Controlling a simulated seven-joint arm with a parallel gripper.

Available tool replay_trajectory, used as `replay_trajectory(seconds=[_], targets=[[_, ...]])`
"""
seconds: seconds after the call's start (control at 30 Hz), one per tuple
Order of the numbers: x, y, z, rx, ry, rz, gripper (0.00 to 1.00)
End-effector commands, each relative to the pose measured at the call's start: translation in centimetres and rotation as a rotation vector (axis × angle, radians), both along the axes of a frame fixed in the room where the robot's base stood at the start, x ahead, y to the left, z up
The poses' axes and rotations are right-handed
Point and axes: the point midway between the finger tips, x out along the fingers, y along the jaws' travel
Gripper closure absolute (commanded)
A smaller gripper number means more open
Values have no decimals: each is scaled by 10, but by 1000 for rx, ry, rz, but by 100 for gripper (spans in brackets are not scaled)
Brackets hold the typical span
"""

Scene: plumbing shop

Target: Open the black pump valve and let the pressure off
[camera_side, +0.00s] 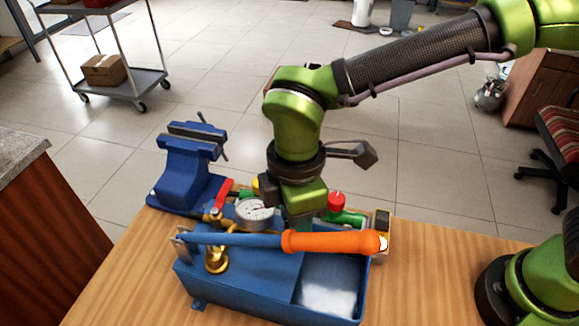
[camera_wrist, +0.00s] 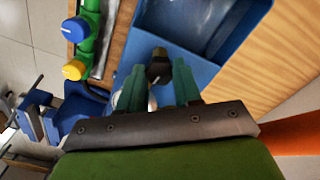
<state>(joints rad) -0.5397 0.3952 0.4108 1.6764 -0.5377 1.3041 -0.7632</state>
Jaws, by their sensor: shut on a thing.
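The black pump valve knob (camera_wrist: 158,69) sits between the two teal fingers of my gripper (camera_wrist: 158,74) in the wrist view, and the fingers are shut on it. In the side view my gripper (camera_side: 299,219) points down behind the pump's orange-handled lever (camera_side: 330,242), which hides the fingertips and the black valve. The blue pump (camera_side: 245,280) with its open tank stands on the wooden bench. Its round white pressure gauge (camera_side: 254,213) is just left of my gripper; I cannot read the needle clearly.
A red lever (camera_side: 224,190) is left of the gauge. A green pipe with a red knob (camera_side: 336,201) lies behind the pump; blue (camera_wrist: 75,28) and yellow (camera_wrist: 75,70) knobs show in the wrist view. A blue vice (camera_side: 192,160) stands at the back left. Bare bench (camera_side: 440,270) lies right.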

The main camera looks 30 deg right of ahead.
Motion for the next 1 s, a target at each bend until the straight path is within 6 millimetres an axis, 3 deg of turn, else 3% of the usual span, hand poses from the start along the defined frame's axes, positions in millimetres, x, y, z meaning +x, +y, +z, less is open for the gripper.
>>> replay_trajectory(seconds=[0.17,0.2,0.33,0.73,0.87,1.0], targets=[[0,0,2,3,-2,-2,97],[0,0,2,3,-2,-3,62],[0,0,1,2,-2,-3,42],[1,1,8,3,-2,-3,41],[1,1,29,4,-4,-4,41],[1,1,62,6,-5,-4,41]])
